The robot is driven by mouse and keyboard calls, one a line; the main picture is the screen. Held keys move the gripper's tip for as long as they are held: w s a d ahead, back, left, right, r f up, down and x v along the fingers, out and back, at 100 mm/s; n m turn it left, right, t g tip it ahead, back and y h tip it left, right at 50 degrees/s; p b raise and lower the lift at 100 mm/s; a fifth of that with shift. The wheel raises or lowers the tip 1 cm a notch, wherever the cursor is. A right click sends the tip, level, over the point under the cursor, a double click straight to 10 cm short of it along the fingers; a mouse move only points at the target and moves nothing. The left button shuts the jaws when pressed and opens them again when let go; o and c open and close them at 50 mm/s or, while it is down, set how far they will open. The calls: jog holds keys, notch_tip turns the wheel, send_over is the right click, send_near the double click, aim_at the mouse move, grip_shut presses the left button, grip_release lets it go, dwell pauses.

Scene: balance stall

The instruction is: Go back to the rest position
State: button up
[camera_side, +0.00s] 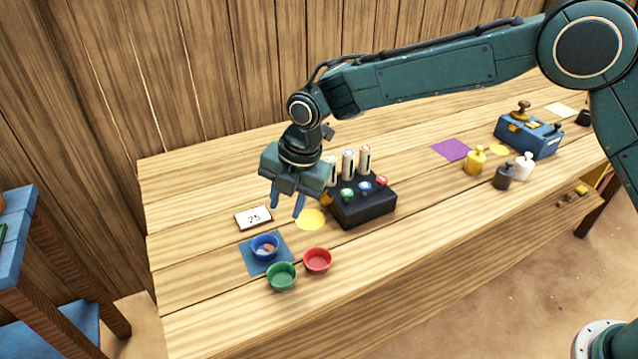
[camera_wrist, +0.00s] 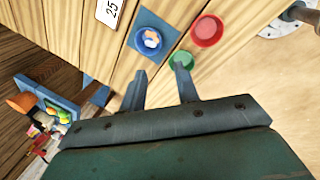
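My gripper (camera_side: 287,205) hangs over the left part of the wooden table, above and behind the bowls. Its two fingers are apart with nothing between them; they also show in the wrist view (camera_wrist: 160,80). A blue bowl (camera_side: 265,246) with a few small orange and white pieces inside stands on a blue mat (camera_side: 251,264). A green bowl (camera_side: 281,276) and a red bowl (camera_side: 318,260) stand beside it, both seemingly empty. The wrist view shows the blue bowl (camera_wrist: 149,41), the red bowl (camera_wrist: 207,31) and the green bowl (camera_wrist: 181,60) beyond the fingertips.
A black box (camera_side: 365,209) with coloured buttons and white cylinders stands just right of my gripper. A card reading 25 (camera_side: 253,217) and a yellow disc (camera_side: 310,219) lie nearby. A blue device (camera_side: 529,137), a yellow weight (camera_side: 475,161) and a purple mat (camera_side: 451,149) are farther right.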

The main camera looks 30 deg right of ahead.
jog(key=shift+r, duration=0.1)
jog(key=s+d+r+m+t, duration=0.1)
jog(key=s+d+r+m, duration=0.5)
jog(key=d+r, duration=0.35)
jog(key=s+d+r+m+t, duration=0.1)
jog(key=s+d+r+m, duration=0.45)
jog(key=d+r, duration=0.35)
jog(key=s+d+f+m+h, duration=0.1)
jog(key=s+d+m, duration=0.5)
jog(key=s, duration=0.4)
jog(key=s+d+f+m+t+h, duration=0.1)
jog(key=s+d+m, duration=0.5)
jog(key=s+m, duration=0.3)
jog(key=shift+s+d+t, duration=0.3)
jog(key=shift+s, duration=0.85)
